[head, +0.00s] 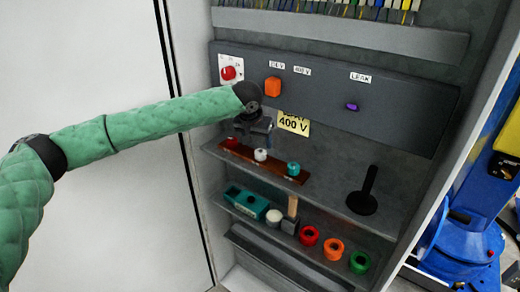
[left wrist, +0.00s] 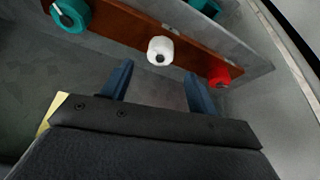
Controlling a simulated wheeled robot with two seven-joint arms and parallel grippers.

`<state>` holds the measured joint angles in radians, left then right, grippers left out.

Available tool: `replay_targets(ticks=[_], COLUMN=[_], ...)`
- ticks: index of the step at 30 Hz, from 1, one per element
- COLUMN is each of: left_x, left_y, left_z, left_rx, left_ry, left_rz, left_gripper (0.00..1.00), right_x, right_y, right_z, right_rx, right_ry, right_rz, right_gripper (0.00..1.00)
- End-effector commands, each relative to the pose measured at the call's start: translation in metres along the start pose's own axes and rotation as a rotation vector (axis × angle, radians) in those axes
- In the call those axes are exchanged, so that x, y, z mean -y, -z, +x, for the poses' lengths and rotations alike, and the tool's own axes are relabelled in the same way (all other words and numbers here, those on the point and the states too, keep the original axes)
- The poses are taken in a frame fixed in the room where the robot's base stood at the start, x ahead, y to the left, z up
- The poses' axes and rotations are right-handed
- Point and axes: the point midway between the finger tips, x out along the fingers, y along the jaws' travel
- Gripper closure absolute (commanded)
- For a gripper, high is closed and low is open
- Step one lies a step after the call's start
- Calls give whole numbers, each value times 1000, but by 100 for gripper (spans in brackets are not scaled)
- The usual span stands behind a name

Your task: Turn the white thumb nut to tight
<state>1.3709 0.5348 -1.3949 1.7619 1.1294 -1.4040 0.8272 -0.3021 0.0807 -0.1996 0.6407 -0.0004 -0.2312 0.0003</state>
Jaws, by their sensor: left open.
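The white thumb nut (head: 261,155) sits on a brown strip (head: 275,168) on the cabinet's upper shelf, between a red nut (head: 231,143) and a teal nut (head: 293,169). In the left wrist view the white nut (left wrist: 160,50) is ahead of my left gripper (left wrist: 155,88), roughly between the lines of its two blue fingers, which are open and empty. The fingertips look apart from the nut. In the head view my left gripper (head: 254,140) hangs just above and behind the strip, near the white nut. My right gripper is in neither view.
A panel above carries a red knob (head: 229,73), an orange block (head: 273,86) and a purple knob (head: 352,106). A black post (head: 366,190) stands right on the shelf. The lower shelf holds a teal box (head: 246,202) and red, orange and green rings (head: 360,262).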

Motion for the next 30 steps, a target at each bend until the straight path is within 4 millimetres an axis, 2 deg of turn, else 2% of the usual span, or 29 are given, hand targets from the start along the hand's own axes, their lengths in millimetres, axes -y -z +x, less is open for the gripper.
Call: replay_targets(ticks=[2, 12, 18, 24, 25, 30], left_x=[0, 0, 0, 0, 0, 0], left_y=[1, 0, 0, 0, 0, 0], left_z=[7, 52, 62, 63, 63, 63], left_rx=[3, 2, 0, -1, 0, 0], left_ry=[0, 1, 1, 1, 1, 0], left_rz=[1, 2, 3, 3, 3, 3], left_gripper=[41, 41, 41, 41, 43, 76], right_x=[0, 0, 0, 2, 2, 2], right_y=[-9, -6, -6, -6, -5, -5], right_z=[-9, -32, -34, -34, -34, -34], right_rx=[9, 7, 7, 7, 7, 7], right_ry=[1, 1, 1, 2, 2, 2], right_rz=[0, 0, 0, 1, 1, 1], right_gripper=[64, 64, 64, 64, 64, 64])
